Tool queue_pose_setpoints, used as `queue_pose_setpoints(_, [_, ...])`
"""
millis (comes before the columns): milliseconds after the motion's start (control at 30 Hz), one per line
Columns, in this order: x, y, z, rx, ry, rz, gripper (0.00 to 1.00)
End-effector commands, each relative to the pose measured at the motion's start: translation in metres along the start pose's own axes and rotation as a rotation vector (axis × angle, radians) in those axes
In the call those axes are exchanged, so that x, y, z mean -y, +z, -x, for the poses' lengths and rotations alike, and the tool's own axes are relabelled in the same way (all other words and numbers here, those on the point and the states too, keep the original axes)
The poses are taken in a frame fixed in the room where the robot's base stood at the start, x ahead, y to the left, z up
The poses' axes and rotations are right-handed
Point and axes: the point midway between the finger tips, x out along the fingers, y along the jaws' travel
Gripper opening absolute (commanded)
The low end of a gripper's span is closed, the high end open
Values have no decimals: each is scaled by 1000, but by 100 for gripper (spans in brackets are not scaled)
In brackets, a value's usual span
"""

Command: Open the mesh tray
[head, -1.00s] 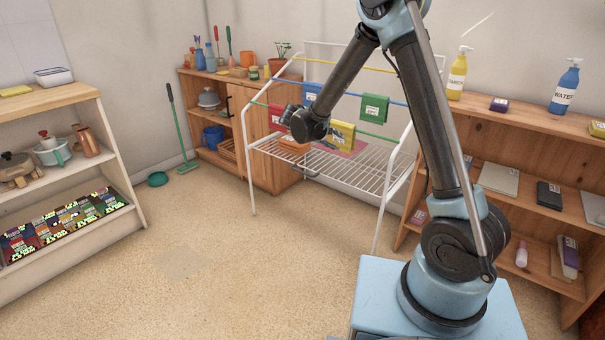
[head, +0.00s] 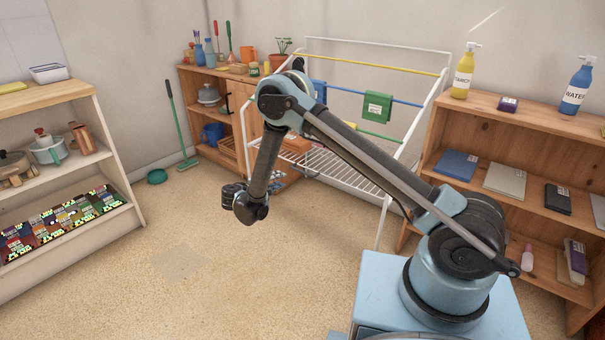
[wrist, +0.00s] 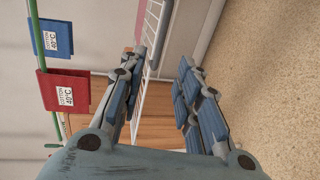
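No thing can be surely told as the mesh tray. Another is the white wire shelf (head: 335,166) of the drying rack, partly hidden by my arm. My gripper (wrist: 163,60) is open and empty in the wrist view, its two blue-padded fingers apart. The rack's white wire edge (wrist: 152,40) shows near the left finger, with dresser wood (wrist: 160,130) beyond. In the head view my arm's end hangs in front of the rack; the fingers cannot be made out.
Cloths hang on the rack: a green one (head: 377,106) in the head view, a blue one (wrist: 52,38) and a red one (wrist: 64,90) in the wrist view. A white shelf (head: 110,158) stands left, a wooden shelf (head: 500,118) right. The floor between is clear.

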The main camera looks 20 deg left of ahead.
Motion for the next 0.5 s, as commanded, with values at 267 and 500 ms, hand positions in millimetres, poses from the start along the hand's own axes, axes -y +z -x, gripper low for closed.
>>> queue_pose_setpoints(267, [6,-1,-12,-5,11,0,31])
queue_pose_setpoints(500, [6,-1,-53,-2,10,0,31])
